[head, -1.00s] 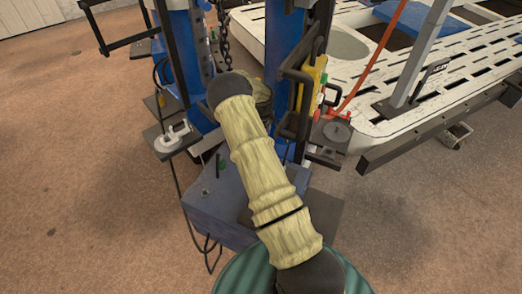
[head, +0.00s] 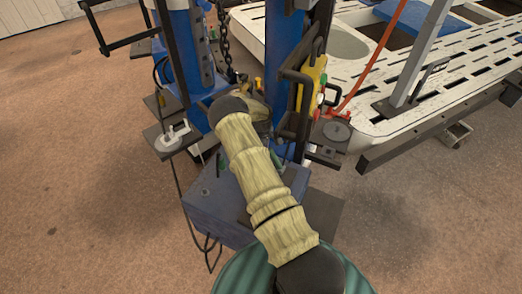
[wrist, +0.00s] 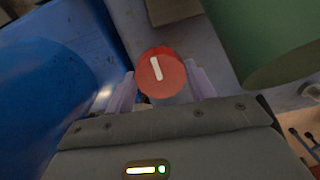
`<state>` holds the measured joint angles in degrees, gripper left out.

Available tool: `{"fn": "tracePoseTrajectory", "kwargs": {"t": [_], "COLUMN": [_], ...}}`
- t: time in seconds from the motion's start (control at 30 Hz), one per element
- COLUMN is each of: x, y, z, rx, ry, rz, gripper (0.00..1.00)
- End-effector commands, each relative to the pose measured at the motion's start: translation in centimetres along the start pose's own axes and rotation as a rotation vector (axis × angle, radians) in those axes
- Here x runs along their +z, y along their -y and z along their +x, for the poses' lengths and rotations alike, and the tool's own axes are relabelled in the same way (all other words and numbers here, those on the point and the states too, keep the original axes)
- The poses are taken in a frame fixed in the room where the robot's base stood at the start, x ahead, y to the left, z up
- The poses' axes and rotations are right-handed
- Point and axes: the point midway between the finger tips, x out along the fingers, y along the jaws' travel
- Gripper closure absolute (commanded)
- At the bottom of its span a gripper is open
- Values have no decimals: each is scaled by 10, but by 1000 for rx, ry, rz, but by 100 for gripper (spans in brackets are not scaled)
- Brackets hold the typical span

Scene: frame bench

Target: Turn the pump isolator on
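The pump isolator's round red knob (wrist: 158,84) sits near the middle of the wrist view, with a white pointer mark standing nearly upright and leaning slightly left at its top. My gripper (wrist: 160,70) has its two pale fingers apart, one on each side of the knob. A thin gap shows at the left finger; whether the right finger touches the knob I cannot tell. In the head view my own arm hides the gripper and the knob.
A blue curved surface (wrist: 50,75) is close on the left in the wrist view and a green cylinder (wrist: 268,45) is close on the right. In the head view, blue columns, a hanging chain (head: 223,40) and a blue box (head: 215,210) crowd the arm. A white slotted bench (head: 390,125) stands right.

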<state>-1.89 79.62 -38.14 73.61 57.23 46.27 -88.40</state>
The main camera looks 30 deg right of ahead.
Motion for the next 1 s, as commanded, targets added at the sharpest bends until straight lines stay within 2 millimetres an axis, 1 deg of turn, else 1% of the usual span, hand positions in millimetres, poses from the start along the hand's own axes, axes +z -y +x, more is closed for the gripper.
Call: {"fn": "tracePoseTrajectory", "kwargs": {"t": [0.03,0.1,0.13,0.23,1.0], "x": [0,0,-4,-2,0], "y": [0,0,6,2,0], "z": [0,0,-1,0,0], "rx": [0,0,0,-1,-1], "ry": [0,0,0,0,-2], "rz": [0,0,-2,-1,1], "gripper": [58,68,68,68,68]}}
